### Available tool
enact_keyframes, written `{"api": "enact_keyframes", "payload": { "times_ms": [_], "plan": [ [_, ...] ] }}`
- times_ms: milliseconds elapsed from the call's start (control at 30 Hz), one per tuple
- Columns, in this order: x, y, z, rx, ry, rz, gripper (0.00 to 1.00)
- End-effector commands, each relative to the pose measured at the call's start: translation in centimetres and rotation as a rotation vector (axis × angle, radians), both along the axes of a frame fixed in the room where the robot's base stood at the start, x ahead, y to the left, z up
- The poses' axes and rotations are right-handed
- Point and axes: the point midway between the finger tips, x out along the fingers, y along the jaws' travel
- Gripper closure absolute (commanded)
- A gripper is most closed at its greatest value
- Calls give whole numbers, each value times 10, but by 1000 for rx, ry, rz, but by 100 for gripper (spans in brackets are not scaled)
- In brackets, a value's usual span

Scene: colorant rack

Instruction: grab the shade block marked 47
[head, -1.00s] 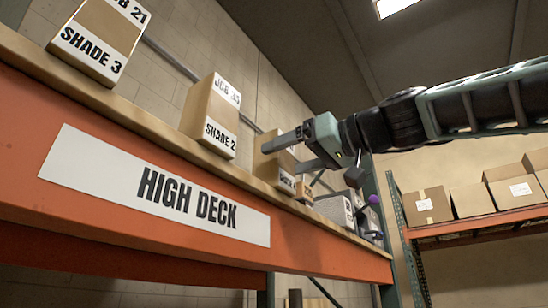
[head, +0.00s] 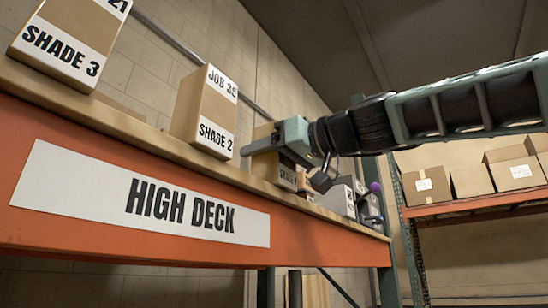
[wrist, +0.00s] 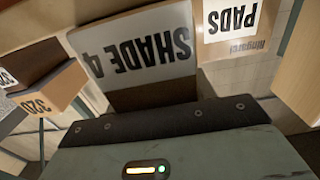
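No block with a readable 47 shows. A tan block with a white label reading SHADE 4, upside down in the wrist view (wrist: 140,50), is directly ahead of my gripper. In the head view this block (head: 265,172) stands on the shelf right of the SHADE 2 block (head: 205,115), partly hidden by my gripper. My gripper (head: 268,152) is beside its upper part with the fingers apart and nothing visibly held. I cannot tell whether a finger touches it. The SHADE 3 block (head: 70,40) stands at the far left.
The shelf has an orange beam (head: 60,245) with a HIGH DECK sign (head: 150,200). Smaller boxes and a grey box (head: 340,198) stand farther along it. The wrist view shows a PADS box (wrist: 235,25) and a box marked 320 (wrist: 45,95). Cartons (head: 425,185) fill another rack.

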Motion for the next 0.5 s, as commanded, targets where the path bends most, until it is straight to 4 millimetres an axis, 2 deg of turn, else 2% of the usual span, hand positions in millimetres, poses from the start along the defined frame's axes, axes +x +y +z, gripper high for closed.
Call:
{"api": "enact_keyframes", "payload": {
  "times_ms": [33,67,367,500],
  "plan": [
    [0,0,0,0,0,0,67],
    [0,0,0,0,0,0,75],
    [0,0,2,1,-2,0,75],
    [0,0,10,2,-3,1,75]
  ]
}}
